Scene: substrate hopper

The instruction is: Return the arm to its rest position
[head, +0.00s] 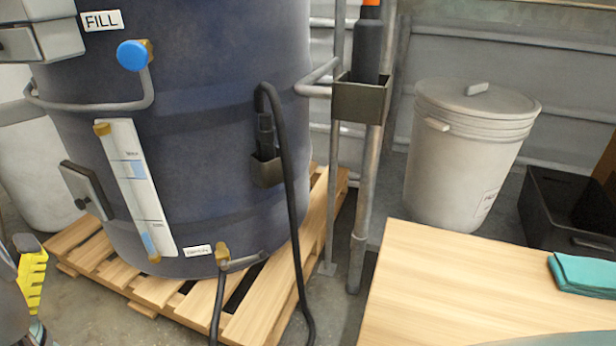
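At the lower left edge, a dark rounded part and a yellow toothed piece (32,280) are cut off by the frame. I cannot tell what they belong to. The large dark blue hopper (205,150) stands upright on a wooden pallet (165,292). It has a FILL label (102,21), a blue-knobbed valve (132,55), a level gauge (135,188) and a lower brass valve (222,255).
A black hose (287,190) loops down the hopper's front to the floor. A metal post (366,200) holds a dark holder (360,101) with a black tool in it. A wooden table (470,285) carries a folded teal cloth (583,274). Behind stand a lidded bin (458,165) and a black crate (553,215).

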